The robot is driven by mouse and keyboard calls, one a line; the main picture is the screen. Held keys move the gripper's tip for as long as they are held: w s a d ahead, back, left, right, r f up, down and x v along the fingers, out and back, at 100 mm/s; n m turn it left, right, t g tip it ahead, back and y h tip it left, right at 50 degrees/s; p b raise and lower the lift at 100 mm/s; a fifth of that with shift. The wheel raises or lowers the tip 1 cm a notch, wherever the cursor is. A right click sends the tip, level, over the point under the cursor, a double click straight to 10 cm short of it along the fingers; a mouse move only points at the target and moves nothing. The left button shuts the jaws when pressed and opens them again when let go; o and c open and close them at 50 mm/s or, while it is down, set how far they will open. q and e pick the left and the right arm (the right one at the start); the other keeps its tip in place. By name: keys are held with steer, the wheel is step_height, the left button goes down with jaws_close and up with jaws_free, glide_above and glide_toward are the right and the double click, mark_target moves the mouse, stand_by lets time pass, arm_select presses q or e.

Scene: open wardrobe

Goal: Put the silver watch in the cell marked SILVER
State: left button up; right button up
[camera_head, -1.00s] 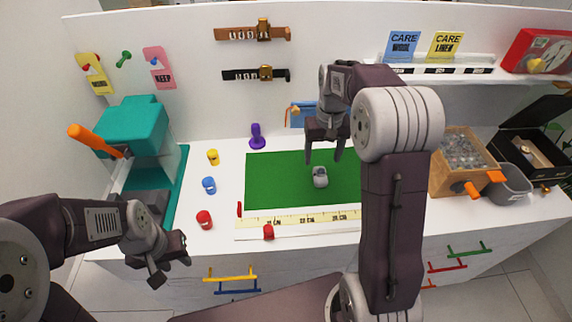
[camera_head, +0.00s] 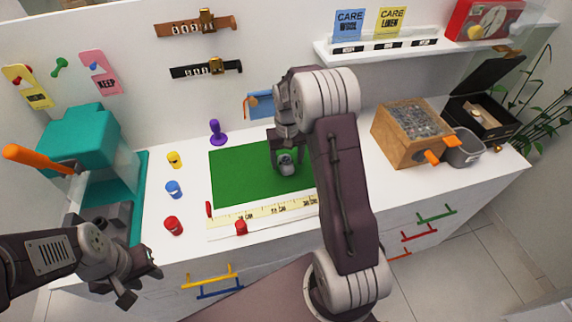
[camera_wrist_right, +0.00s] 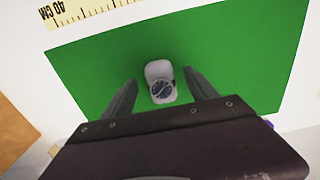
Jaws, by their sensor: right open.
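The silver watch (camera_head: 287,169) has a dark dial and sits on a pale holder on the green mat (camera_head: 232,172). My right gripper (camera_head: 285,172) is open and low over the mat, with a finger on either side of the watch. The right wrist view shows the watch (camera_wrist_right: 161,90) between the two separated fingertips (camera_wrist_right: 160,77), with visible gaps on both sides. My left gripper (camera_head: 141,284) is empty, with its fingers apart, at the front left near the counter edge. An open black box (camera_head: 484,125) stands at the far right; no SILVER marking is readable.
A ruler (camera_head: 262,214) lies along the mat's front. Small coloured pegs and a teal machine (camera_head: 80,140) are left.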

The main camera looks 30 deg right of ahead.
steer(key=shift+w+f, duration=0.15)
steer(key=shift+f, duration=0.75)
jaws_close()
steer(key=shift+r, duration=0.15)
step_height(320, 180, up, 4)
steer(key=shift+d+r, duration=0.15)
steer(key=s+d+r, duration=0.5)
steer(key=s+r, duration=0.1)
steer(key=s, duration=0.4)
steer(key=shift+s+r+b, duration=0.25)
steer(key=shift+s+b, duration=0.05)
